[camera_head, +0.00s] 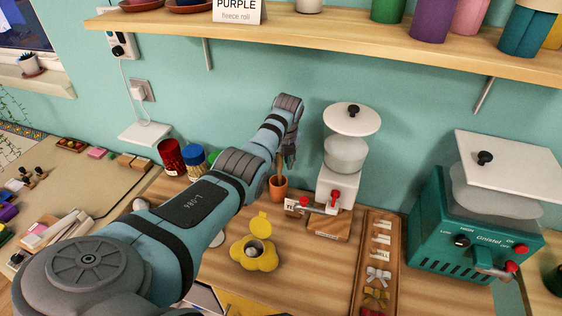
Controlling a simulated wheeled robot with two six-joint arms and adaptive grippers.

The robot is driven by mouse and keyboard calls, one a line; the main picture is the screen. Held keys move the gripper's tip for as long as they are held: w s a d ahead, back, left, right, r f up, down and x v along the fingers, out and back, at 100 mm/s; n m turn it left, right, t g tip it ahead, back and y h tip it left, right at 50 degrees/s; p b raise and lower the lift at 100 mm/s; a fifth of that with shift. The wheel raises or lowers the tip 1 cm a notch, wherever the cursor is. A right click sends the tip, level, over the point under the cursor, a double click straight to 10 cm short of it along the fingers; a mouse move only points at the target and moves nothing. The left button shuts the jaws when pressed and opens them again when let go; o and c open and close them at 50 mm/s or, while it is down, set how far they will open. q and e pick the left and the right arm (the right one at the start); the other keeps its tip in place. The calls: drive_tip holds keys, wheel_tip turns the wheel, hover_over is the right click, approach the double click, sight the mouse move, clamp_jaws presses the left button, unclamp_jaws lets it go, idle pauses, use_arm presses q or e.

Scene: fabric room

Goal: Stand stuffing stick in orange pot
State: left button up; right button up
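The small orange pot (278,188) stands on the wooden counter near the back wall, left of a white-lidded machine. A thin brown stick (279,169), which looks like the stuffing stick, rises upright from the pot's mouth. My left arm reaches in from the lower left. My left gripper (288,158) points down just above the pot, close beside the upper part of the stick. The fingers are small and partly hidden by the wrist, so I cannot tell whether they grip the stick. My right gripper is not in view.
A white-lidded machine (339,185) stands right of the pot, and a teal machine (470,245) further right. Red (171,157) and blue (194,158) jars stand behind my arm. A yellow flower-shaped container (254,256) and a wooden tray (367,262) lie in front. A shelf (330,30) hangs above.

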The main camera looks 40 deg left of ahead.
use_arm(q)
drive_tip(key=shift+s+a+r, duration=0.15)
drive_tip(key=shift+s+r, duration=0.05)
drive_tip(key=shift+s, duration=0.25)
drive_tip(key=shift+w+r, duration=0.1)
drive_tip(key=shift+r, duration=0.25)
drive_tip(key=p+v, duration=0.2)
drive_tip(key=v, duration=0.9)
drive_tip(key=shift+r, duration=0.1)
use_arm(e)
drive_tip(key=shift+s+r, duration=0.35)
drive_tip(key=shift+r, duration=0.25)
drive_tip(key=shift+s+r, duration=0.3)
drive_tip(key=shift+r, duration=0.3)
